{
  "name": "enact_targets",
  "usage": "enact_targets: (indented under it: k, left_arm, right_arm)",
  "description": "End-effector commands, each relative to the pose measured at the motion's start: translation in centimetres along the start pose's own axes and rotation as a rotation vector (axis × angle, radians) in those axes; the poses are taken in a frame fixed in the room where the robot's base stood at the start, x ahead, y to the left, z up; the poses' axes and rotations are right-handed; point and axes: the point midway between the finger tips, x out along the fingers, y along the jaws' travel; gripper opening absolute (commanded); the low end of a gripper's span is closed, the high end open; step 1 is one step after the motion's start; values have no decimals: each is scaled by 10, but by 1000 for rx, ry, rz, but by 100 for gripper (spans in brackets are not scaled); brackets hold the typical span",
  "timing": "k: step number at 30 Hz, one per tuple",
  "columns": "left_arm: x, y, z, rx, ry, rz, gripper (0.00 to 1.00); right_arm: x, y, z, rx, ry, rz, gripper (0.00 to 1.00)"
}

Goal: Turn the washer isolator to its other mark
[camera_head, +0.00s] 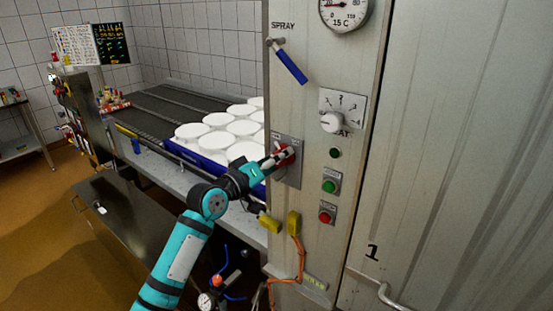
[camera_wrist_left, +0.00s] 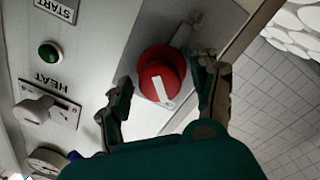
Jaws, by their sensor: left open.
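The washer isolator is a red round knob (camera_head: 288,153) on a grey plate (camera_head: 294,172) on the metal cabinet front. In the left wrist view the red knob (camera_wrist_left: 160,72) carries a white bar, and the picture is upside down. My left gripper (camera_head: 279,157) is at the knob, coming from the left. In the wrist view its fingers (camera_wrist_left: 165,92) are apart, one on each side of the knob, with a gap visible on at least the left side. Whether the right finger touches is unclear. The plate's marks are too small to read. My right gripper is not in view.
Close by on the cabinet are a HEAT dial (camera_head: 332,122), a green button (camera_head: 330,186), a red button (camera_head: 326,217) and a blue SPRAY lever (camera_head: 290,63). White round moulds (camera_head: 216,140) stand on the conveyor (camera_head: 160,108) behind my arm. Yellow plugs (camera_head: 293,223) hang below.

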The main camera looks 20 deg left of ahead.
Motion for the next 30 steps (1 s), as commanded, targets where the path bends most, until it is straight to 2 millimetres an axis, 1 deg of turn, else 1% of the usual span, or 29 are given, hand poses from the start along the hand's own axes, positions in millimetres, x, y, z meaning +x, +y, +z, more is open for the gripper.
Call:
enact_targets:
  k: [1, 2, 12, 14, 15, 23, 30]
  left_arm:
    - [0, 0, 0, 0, 0, 0, 62]
    - [0, 0, 0, 0, 0, 0, 60]
    - [0, 0, 0, 0, 0, -1, 15]
    - [0, 0, 0, 0, 0, -1, 8]
    - [0, -1, 0, 0, 0, -1, 5]
    - [-1, -1, 0, 35, -2, -3, 5]
    - [-1, -2, 0, 164, -8, -9, 5]
  right_arm:
    - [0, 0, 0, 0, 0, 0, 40]
    - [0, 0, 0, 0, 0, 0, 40]
    - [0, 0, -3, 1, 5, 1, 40]
    - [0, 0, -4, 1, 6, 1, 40]
    - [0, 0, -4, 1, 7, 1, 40]
    - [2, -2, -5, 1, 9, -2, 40]
    - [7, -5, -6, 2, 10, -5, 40]
